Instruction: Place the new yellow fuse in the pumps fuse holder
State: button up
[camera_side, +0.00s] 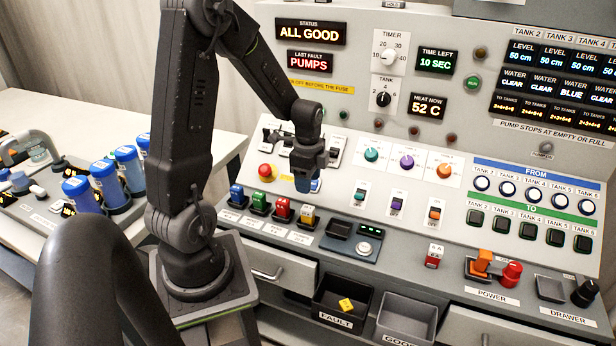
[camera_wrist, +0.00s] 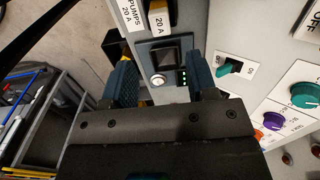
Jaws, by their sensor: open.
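A yellow fuse (camera_side: 307,215) stands in the rightmost black holder of the fuse row, and it looks seated. A PUMPS 20 A label (camera_wrist: 133,14) shows at the top of the wrist view. Another yellow piece (camera_side: 346,304) lies in the dark FAULT bin (camera_side: 320,300). My gripper (camera_side: 310,188) is above the panel, behind and above the fuse row, apart from the yellow fuse. In the wrist view my gripper (camera_wrist: 161,82) is open with nothing held between its fingers. The status display (camera_side: 311,32) reads ALL GOOD, and the last fault display reads PUMPS.
Blue (camera_side: 236,194), green (camera_side: 260,201) and red (camera_side: 282,209) fuses stand close to the left of the yellow one. A small tester (camera_side: 368,243) with green lights and an empty tray (camera_side: 340,229) lie to the right. Toggle switches stand behind.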

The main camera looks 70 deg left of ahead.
jog(key=d+r+n+t, duration=0.2)
jog(key=d+r+n, duration=0.1)
jog(key=d+r, duration=0.7)
jog(key=s+d+r+n+t, duration=0.3)
jog(key=s+d+r+n, duration=0.3)
jog(key=d, duration=0.5)
jog(key=s+r, duration=0.2)
jog(key=shift+s+t, duration=0.3)
jog(key=shift+s, duration=0.05)
jog(key=shift+d, duration=0.1)
